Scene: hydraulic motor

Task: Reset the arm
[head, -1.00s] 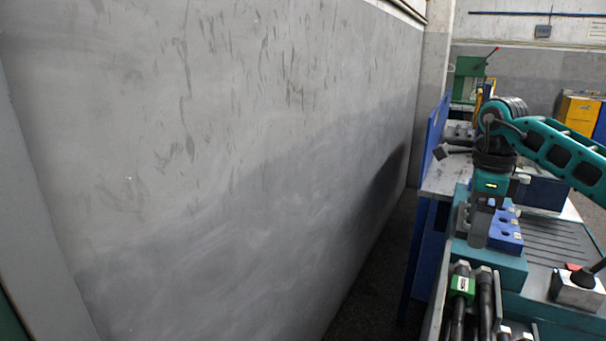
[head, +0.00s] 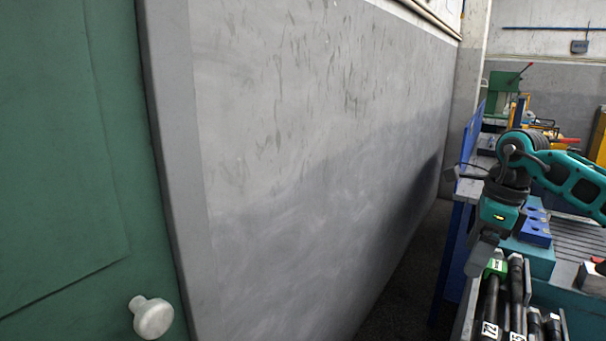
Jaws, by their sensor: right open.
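My right arm comes in from the right edge in the head view, teal and black. Its gripper (head: 482,256) points down and to the left, over the left edge of the tool trolley. The jaws are open, and I see nothing held between them. My left gripper and left arm are out of view.
The trolley holds several dark tools (head: 515,290) in front and a blue block (head: 535,228) behind. A grey wall (head: 330,150) fills the middle. A green door (head: 65,150) with a white knob (head: 152,316) stands at left. A narrow dark floor strip (head: 405,270) is free.

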